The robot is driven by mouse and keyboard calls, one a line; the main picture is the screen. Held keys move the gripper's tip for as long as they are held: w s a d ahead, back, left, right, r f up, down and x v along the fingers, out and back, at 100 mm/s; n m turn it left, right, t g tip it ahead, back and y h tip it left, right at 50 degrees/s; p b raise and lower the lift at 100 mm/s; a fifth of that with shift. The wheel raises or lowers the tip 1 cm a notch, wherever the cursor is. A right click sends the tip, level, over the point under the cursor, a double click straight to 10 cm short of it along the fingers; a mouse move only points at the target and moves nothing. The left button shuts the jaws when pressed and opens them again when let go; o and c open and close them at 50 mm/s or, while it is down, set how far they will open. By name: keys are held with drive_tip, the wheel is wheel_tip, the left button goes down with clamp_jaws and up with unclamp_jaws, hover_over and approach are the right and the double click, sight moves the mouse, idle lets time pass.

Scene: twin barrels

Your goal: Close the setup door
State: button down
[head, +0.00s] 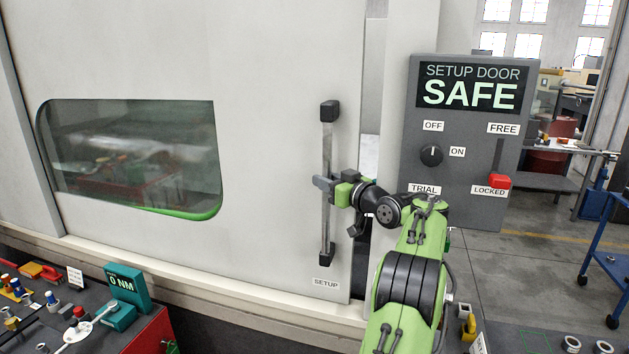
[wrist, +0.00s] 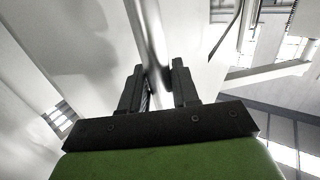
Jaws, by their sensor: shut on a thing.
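The setup door (head: 270,60) is a large white panel with a dark window (head: 130,150) and a label reading SETUP. Its vertical metal handle (head: 326,225) has black end mounts and sits near the door's right edge. My gripper (head: 325,183) is shut on the handle at about mid-height. In the wrist view my gripper (wrist: 158,85) has one dark finger on each side of the shiny handle bar (wrist: 150,40). A narrow gap (head: 369,155) shows between the door's right edge and the white frame post (head: 400,40); my arm hides part of it.
A grey control panel (head: 465,140) right of the door reads SETUP DOOR SAFE, with a black knob (head: 431,155) and a red lever (head: 499,181) at LOCKED. A tool cart (head: 150,335) stands at lower left. A blue trolley (head: 612,220) stands at far right. Floor shows between.

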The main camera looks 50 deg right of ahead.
drive_tip(key=shift+s+d+r, duration=0.15)
drive_tip(key=shift+s+r, duration=0.15)
drive_tip(key=c, duration=1.2)
unclamp_jaws()
drive_tip(key=shift+o, duration=1.1)
drive_tip(key=shift+d+f, duration=0.1)
drive_tip(key=shift+f, duration=0.05)
drive_tip(key=b+v, duration=0.4)
drive_tip(key=v, duration=1.1)
drive_tip(key=shift+s, duration=0.4)
drive_tip(key=shift+c, duration=0.3)
